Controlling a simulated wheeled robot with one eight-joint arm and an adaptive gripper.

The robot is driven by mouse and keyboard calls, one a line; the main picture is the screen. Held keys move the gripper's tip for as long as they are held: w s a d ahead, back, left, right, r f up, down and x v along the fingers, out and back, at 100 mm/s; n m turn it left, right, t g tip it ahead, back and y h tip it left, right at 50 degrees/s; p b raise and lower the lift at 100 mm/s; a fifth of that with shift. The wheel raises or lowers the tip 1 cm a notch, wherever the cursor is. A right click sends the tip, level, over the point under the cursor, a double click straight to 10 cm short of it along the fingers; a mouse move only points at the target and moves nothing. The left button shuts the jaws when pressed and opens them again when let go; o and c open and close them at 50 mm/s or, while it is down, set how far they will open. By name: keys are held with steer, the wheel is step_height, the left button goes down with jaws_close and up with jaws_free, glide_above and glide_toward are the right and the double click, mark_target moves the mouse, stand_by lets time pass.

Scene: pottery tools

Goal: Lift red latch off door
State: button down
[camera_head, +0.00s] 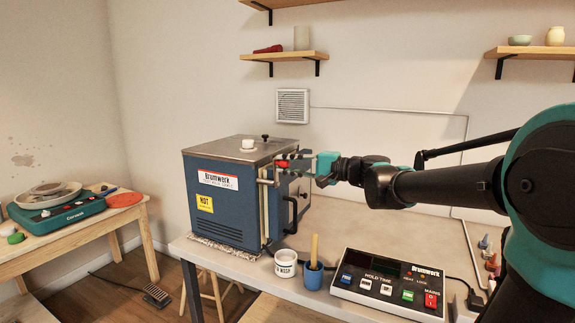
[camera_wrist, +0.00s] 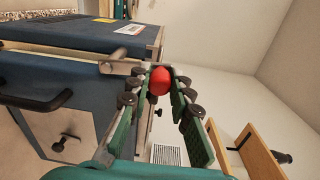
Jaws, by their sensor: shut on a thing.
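The blue kiln (camera_head: 225,190) stands on the worktop, with its door (camera_head: 290,205) and black handle (camera_head: 292,212) on the right side. The red latch knob (camera_head: 282,163) is at the upper front edge of the door. My gripper (camera_head: 292,160) reaches it from the right. In the wrist view, the red knob (camera_wrist: 160,80) sits between the fingertips of my gripper (camera_wrist: 162,88), which is shut on it. A metal latch bar (camera_wrist: 118,60) shows beside the knob, across the kiln edge. Whether the latch is clear of its catch I cannot tell.
A control box (camera_head: 388,285), a white jar (camera_head: 286,264) and a blue cup with a wooden tool (camera_head: 313,276) stand on the worktop (camera_head: 345,230) in front of the kiln. Shelves (camera_head: 285,56) hang above. A pottery wheel (camera_head: 58,208) stands at left.

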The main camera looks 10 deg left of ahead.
steer(key=shift+s+f, duration=0.1)
steer(key=c, duration=1.4)
jaws_free()
steer(key=shift+o, duration=0.2)
steer(key=shift+d, duration=0.1)
steer(key=v, duration=1.1)
steer(key=shift+s+d, duration=0.15)
steer(key=shift+d, duration=0.25)
